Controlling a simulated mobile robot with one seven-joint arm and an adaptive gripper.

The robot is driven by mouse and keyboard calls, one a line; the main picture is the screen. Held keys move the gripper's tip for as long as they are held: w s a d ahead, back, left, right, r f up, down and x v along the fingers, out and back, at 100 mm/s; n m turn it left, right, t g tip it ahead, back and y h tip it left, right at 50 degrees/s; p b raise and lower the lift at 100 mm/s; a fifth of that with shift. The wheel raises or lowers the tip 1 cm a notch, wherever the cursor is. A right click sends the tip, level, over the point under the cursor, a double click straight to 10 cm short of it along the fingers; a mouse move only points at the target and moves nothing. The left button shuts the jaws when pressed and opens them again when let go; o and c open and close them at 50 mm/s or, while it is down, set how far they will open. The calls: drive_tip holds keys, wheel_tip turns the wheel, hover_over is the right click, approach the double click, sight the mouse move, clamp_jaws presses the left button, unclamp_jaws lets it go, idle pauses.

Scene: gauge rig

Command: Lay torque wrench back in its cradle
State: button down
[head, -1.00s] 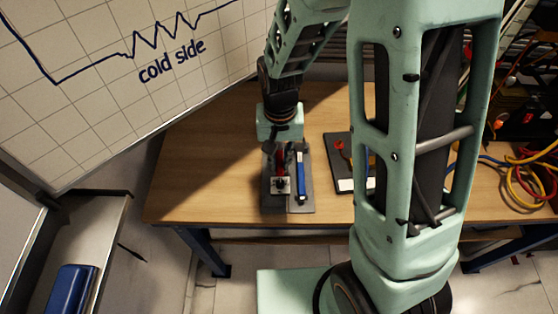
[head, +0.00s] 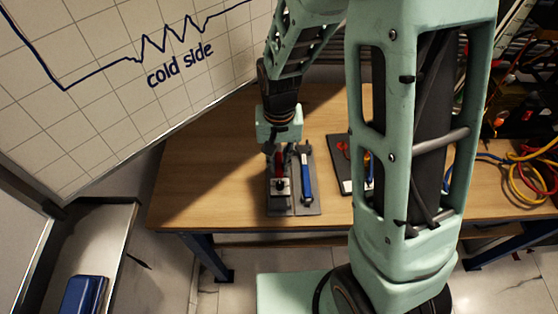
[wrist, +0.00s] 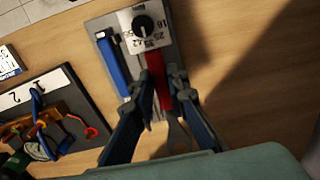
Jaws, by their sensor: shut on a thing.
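The torque wrench, which I take to be the red-handled tool (wrist: 157,80), lies between my fingers in the wrist view. It also shows as a red strip (head: 279,163) below my wrist in the head view. My gripper (wrist: 162,80) is shut on it, over the grey board (head: 308,209) that serves as the cradle. A pale plate (wrist: 136,17) with numbers and a black knob is at the handle's far end. I cannot tell whether plate and handle are joined, or whether the wrench touches the board. A blue-handled tool (wrist: 113,65) lies beside it on the board.
A dark panel (wrist: 70,88) with a white label, wires and red parts lies beside the board. Coiled cables (head: 530,175) lie at the table's right. The wooden table (head: 195,190) is bare left of the board. A whiteboard (head: 110,110) stands close on the left.

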drive_tip(key=shift+f+b, duration=1.95)
drive_tip(key=shift+f, duration=0.6)
drive_tip(key=shift+f+b, duration=0.7)
drive_tip(key=shift+f, duration=0.05)
drive_tip(key=c, duration=1.8)
unclamp_jaws()
wheel_tip(320, 180, up, 12)
drive_tip(key=shift+r, duration=0.1)
